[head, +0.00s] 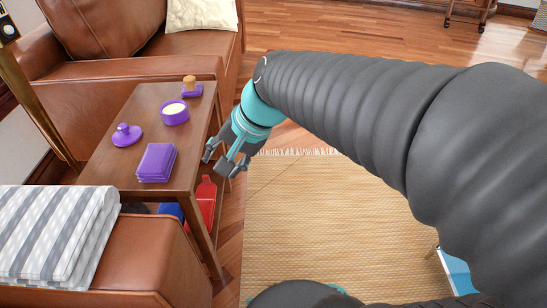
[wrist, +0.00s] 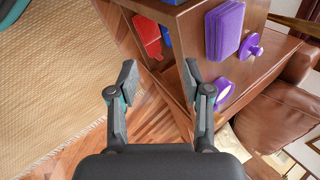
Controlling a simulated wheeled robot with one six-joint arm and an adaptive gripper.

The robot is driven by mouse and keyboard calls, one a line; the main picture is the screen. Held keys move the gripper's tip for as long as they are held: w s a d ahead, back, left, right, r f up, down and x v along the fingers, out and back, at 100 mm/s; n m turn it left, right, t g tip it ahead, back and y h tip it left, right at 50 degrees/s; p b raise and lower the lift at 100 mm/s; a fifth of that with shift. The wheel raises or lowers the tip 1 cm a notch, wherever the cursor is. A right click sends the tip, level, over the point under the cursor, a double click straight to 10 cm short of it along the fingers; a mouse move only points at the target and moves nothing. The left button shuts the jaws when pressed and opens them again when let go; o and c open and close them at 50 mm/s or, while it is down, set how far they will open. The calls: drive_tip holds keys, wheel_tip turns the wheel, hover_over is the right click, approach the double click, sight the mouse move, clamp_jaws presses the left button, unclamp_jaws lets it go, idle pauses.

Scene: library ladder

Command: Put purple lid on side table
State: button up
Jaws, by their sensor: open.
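The purple lid (head: 126,137), round with a knob on top, rests on the left part of the wooden side table (head: 120,98). My gripper (head: 223,160) is open and empty, just off the table's right edge, apart from the lid. In the wrist view, nothing is between the fingers of my gripper (wrist: 160,72).
A red item (head: 206,200) and a blue item (head: 170,210) are below. Brown sofa parts (head: 150,77) flank the table.

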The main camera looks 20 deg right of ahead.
drive_tip(key=s+d+f+n+t+h, duration=0.1)
drive_tip(key=s+d+n+h, duration=0.4)
drive_tip(key=s+d+n, duration=0.2)
drive_tip(key=s+d, duration=0.2)
drive_tip(key=shift+s+d+f+t, duration=0.15)
drive_tip(key=shift+d+f+t, duration=0.15)
drive_tip(key=shift+t, duration=0.1)
drive_tip(key=shift+r, duration=0.4)
